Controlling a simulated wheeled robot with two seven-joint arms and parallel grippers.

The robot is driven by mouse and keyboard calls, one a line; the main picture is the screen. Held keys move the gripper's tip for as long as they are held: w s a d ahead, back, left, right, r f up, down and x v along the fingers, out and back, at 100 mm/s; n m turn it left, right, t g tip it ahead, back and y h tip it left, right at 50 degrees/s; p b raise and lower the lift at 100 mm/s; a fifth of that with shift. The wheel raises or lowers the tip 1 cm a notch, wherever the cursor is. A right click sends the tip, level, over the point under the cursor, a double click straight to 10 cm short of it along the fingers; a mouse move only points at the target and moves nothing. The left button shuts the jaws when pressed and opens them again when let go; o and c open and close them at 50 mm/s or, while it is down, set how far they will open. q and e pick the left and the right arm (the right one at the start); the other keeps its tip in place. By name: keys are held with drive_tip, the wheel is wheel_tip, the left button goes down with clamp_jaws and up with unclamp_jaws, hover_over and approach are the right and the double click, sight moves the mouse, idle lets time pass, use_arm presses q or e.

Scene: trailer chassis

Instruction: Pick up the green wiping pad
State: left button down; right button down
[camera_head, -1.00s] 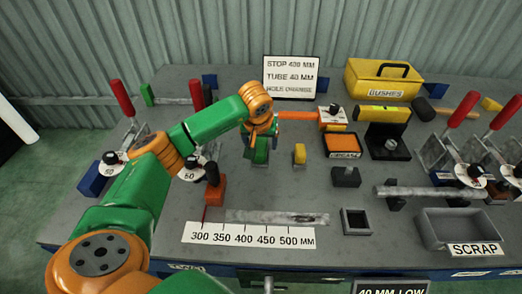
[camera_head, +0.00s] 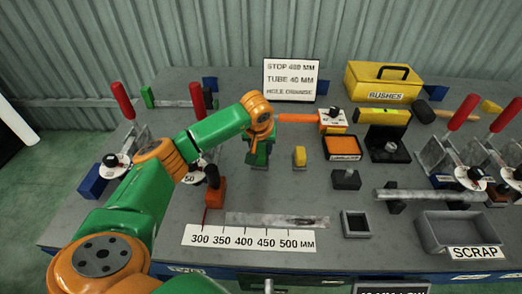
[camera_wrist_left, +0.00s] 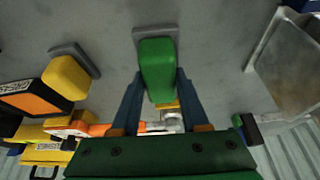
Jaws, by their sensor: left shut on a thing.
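The green wiping pad (camera_wrist_left: 157,68) is a green block on a thin grey base. In the left wrist view it sits between the two blue fingers of my left gripper (camera_wrist_left: 157,84), which is shut on it. In the head view my left gripper (camera_head: 260,150) points down at the middle of the bench, and the pad is largely hidden beneath it. The pad is at or close to the bench top; I cannot tell if it touches. My right gripper is not in view.
A yellow block (camera_head: 299,156) on a grey base stands just right of the gripper. An orange-topped tray (camera_head: 342,147) is beyond it. A sign (camera_head: 290,80) is behind.

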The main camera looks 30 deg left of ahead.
use_arm(q)
drive_tip(key=shift+w+r, duration=0.1)
drive_tip(key=shift+r, duration=0.3)
drive_tip(key=s+d+r, duration=0.9)
drive_tip(key=s+r, duration=0.1)
drive_tip(key=r, duration=0.2)
drive_tip(key=shift+s+d+b, duration=0.25)
drive_tip(key=shift+b, duration=0.1)
